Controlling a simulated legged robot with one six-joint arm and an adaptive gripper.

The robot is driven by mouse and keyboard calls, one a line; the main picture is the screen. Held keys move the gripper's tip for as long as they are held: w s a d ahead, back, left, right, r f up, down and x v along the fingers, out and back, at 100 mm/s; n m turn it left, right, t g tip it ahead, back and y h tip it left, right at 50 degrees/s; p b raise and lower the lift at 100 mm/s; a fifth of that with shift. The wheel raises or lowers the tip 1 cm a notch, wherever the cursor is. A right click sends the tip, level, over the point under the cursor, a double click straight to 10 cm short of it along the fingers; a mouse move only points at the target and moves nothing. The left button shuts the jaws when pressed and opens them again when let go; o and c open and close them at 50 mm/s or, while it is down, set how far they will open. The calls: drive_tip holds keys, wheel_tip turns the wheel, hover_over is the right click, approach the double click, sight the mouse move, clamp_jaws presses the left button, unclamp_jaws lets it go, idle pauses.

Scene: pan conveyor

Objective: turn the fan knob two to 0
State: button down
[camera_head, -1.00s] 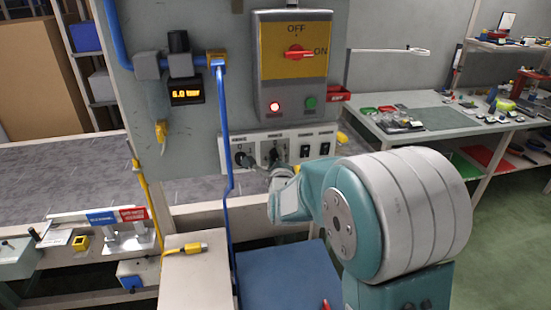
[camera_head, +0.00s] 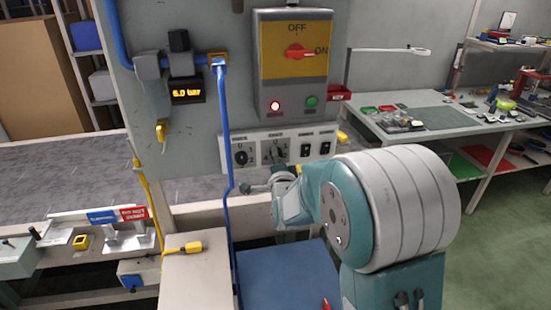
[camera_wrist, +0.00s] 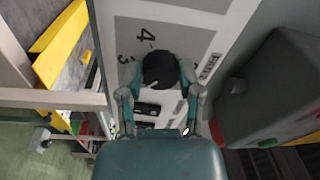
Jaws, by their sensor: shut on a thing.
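The fan panel (camera_head: 225,155) is a white strip with two black knobs and two rocker switches. Fan knob two (camera_head: 277,152) is the right-hand knob, close above my gripper (camera_head: 272,178) in the head view. In the wrist view, the round black knob (camera_wrist: 160,68) sits between the two fingertips of my gripper (camera_wrist: 160,92), which is shut on it. The digits 4 and 3 show on the grey dial plate (camera_wrist: 182,37) beside it. A faint pale mark is on the knob; the exact setting cannot be read. The left knob (camera_head: 241,157) stands apart from the fingers.
The rocker switches (camera_head: 315,150) are just right of the knob. A grey box with a red OFF/ON handle (camera_head: 297,52) is mounted above. A workbench (camera_head: 430,130) stands at the right.

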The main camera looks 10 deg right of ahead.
drive_tip(key=n+y, duration=0.1)
drive_tip(key=n, duration=0.8)
drive_tip(key=n+y, duration=0.1)
drive_tip(key=n, duration=0.9)
drive_tip(key=n+y, duration=0.1)
drive_tip(key=n, duration=0.8)
drive_tip(key=shift+d+f+g, duration=0.1)
drive_tip(key=shift+d+g, duration=0.25)
drive_tip(key=shift+g, duration=0.05)
drive_tip(key=shift+n, duration=0.4)
drive_tip(key=shift+c, duration=1.3)
unclamp_jaws()
drive_tip(key=shift+w+a, duration=0.1)
